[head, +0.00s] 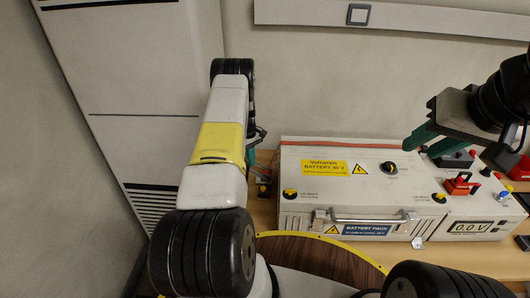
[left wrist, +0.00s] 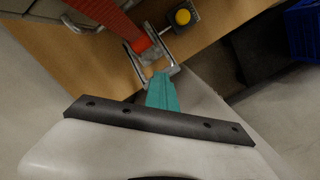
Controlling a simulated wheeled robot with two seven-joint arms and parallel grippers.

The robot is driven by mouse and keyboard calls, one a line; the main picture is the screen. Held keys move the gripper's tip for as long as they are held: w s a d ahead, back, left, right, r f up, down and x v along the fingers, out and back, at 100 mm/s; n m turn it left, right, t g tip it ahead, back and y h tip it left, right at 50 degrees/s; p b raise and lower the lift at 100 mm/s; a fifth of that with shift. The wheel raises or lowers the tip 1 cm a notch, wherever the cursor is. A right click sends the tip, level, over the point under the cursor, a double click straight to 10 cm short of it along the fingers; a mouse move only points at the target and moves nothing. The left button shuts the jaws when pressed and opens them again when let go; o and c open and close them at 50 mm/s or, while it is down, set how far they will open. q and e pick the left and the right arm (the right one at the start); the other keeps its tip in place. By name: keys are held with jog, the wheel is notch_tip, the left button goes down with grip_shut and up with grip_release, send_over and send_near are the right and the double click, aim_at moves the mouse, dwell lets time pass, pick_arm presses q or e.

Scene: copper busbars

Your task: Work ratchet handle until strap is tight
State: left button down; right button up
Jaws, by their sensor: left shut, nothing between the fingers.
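In the left wrist view a red strap (left wrist: 118,22) runs into a metal ratchet (left wrist: 146,60) at the edge of the wooden table. My left gripper (left wrist: 161,84) has its teal fingers shut and empty, with the tips at the near, open end of the ratchet frame. I cannot tell whether they touch it. In the head view my left arm hides most of the ratchet and strap; a bit of my left gripper (head: 251,157) shows beside the arm. My right gripper (head: 424,142) hangs above the right part of the battery pack, its teal fingers apart with nothing between them.
A white battery pack (head: 310,190) with a front handle stands on the table, beside a unit with a display (head: 469,227) reading 0.0 V. A small dark box with a yellow button (left wrist: 182,17) sits near the ratchet. A blue crate (left wrist: 303,32) is off the table.

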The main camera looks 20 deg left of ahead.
pick_arm(q)
jog(key=shift+d+f, duration=0.15)
jog(key=shift+f, duration=0.05)
jog(key=shift+s+d+f, duration=0.1)
jog(key=shift+f, duration=1.45)
jog(key=shift+w+a+r, duration=0.35)
jog(key=shift+w+a, duration=0.1)
jog(key=shift+a, duration=0.3)
jog(key=shift+w+a+r, duration=0.35)
jog(key=shift+w+a, duration=0.1)
jog(key=shift+a, duration=0.25)
notch_tip(320, 180, up, 8)
jog(key=shift+w+a, duration=0.2)
jog(key=shift+a, duration=0.1)
